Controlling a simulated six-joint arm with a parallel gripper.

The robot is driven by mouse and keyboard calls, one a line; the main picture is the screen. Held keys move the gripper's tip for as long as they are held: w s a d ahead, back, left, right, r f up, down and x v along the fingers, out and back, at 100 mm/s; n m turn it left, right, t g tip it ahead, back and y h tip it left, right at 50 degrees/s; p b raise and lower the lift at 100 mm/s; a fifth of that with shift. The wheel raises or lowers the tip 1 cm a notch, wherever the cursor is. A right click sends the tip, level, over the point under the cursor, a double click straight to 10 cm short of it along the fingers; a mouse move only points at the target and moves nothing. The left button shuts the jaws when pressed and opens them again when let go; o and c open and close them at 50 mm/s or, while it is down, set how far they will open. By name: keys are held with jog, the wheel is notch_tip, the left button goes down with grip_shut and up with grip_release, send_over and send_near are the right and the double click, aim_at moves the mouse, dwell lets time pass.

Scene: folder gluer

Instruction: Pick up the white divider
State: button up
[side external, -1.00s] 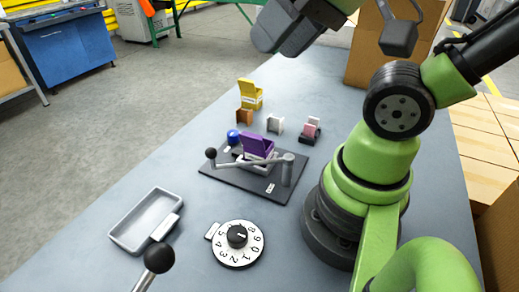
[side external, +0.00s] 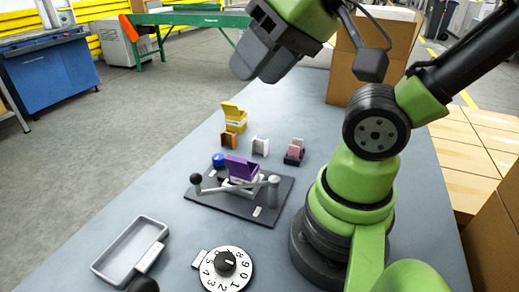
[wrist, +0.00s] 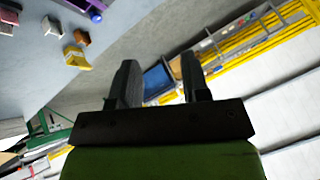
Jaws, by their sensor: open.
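The white divider (side external: 260,146) stands upright on the grey table, between the brown divider and the pink piece. It also shows in the wrist view (wrist: 52,27) at the upper left. My gripper (side external: 258,68) is high above the far part of the table, well apart from the divider. In the wrist view my gripper (wrist: 158,75) has its two fingers spread with nothing between them.
Near the divider stand a brown divider (side external: 229,141), a yellow box (side external: 234,119) and a pink piece (side external: 295,150). A purple box (side external: 241,168) sits on a dark lever plate (side external: 232,205). A grey tray (side external: 112,268) and number dial (side external: 226,279) lie nearer. Cardboard boxes (side external: 358,75) stand behind.

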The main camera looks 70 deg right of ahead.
jog(key=o, duration=0.4)
jog(key=shift+c, duration=0.2)
